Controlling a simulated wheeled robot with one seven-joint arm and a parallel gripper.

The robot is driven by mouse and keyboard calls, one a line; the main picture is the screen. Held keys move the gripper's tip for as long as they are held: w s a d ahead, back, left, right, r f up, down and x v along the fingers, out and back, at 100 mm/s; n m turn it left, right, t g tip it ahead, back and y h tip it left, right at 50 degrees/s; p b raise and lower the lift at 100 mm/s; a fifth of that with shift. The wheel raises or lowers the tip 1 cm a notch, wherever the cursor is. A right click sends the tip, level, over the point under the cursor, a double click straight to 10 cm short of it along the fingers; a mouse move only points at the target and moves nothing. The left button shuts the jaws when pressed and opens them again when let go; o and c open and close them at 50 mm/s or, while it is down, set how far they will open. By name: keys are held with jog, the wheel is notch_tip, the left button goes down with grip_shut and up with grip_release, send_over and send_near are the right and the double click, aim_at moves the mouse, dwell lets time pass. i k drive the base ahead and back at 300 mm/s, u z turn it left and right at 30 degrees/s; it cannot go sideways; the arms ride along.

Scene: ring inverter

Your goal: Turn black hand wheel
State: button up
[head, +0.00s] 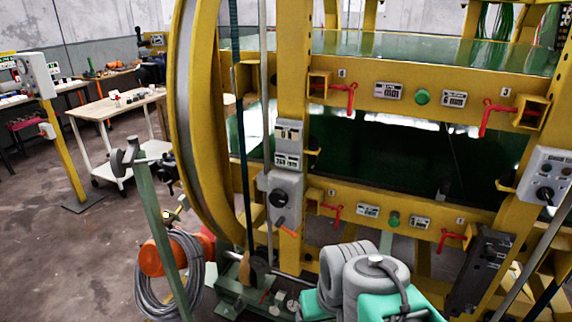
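A round black knob (278,198) sits on a grey box on the yellow frame post, left of centre. A similar black knob (545,194) is on the grey control panel at the right edge. A dark grey wheel-like part (118,162), seen nearly edge-on, tops a green post at the left. I cannot tell for sure which of these is the black hand wheel. My grey and teal arm shows at the bottom centre, in front of the machine's lower part. My gripper does not show, and nothing visible of my arm touches these parts.
The large yellow ring (200,130) and frame fill the middle and right, with red handles (342,97) on the crossbars. A coiled grey cable (165,285) and an orange motor (155,258) are low left. A cart (118,107) stands behind.

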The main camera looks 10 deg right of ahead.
aim_at(278, 198)
jog(key=k, duration=0.55)
jog(key=u, duration=1.15)
jog(key=i, duration=1.2)
jog(key=z, duration=0.05)
